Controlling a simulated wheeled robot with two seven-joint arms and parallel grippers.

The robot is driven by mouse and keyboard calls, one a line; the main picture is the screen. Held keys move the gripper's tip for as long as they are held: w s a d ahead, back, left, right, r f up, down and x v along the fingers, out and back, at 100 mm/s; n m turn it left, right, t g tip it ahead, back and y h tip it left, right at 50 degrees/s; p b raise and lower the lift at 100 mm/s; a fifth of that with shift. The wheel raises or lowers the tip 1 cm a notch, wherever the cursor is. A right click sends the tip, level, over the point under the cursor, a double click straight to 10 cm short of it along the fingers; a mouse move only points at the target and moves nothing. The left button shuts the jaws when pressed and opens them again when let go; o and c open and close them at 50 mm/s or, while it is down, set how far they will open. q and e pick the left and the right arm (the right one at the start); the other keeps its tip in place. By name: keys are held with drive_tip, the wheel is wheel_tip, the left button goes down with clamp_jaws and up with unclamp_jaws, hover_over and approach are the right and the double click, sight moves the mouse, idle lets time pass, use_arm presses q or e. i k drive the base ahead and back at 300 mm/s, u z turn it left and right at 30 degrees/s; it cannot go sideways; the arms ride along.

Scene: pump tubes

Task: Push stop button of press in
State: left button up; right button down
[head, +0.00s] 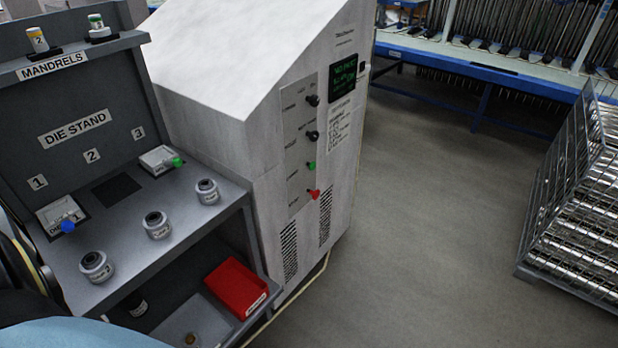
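The press control cabinet (230,120) is a tall white housing with a sloped top. Its narrow front panel carries two black knobs, a green button (311,165) and, lowest, a red stop button (314,194). The red button is in plain sight with nothing in front of it. A small dark screen with green text (342,78) sits to the upper right of the panel. Whether the button is pressed in cannot be told. Neither of my grippers is in the head view.
At left a grey die stand (110,275) holds several metal dies and a red bin (236,288) below. A wire crate of tubes (580,200) stands at right. A blue-framed rack (470,65) is at the back. The grey floor (420,230) before the cabinet is clear.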

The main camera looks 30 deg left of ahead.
sight(315, 194)
drive_tip(key=u, duration=0.8)
drive_tip(key=i, duration=1.15)
drive_tip(key=u, duration=0.75)
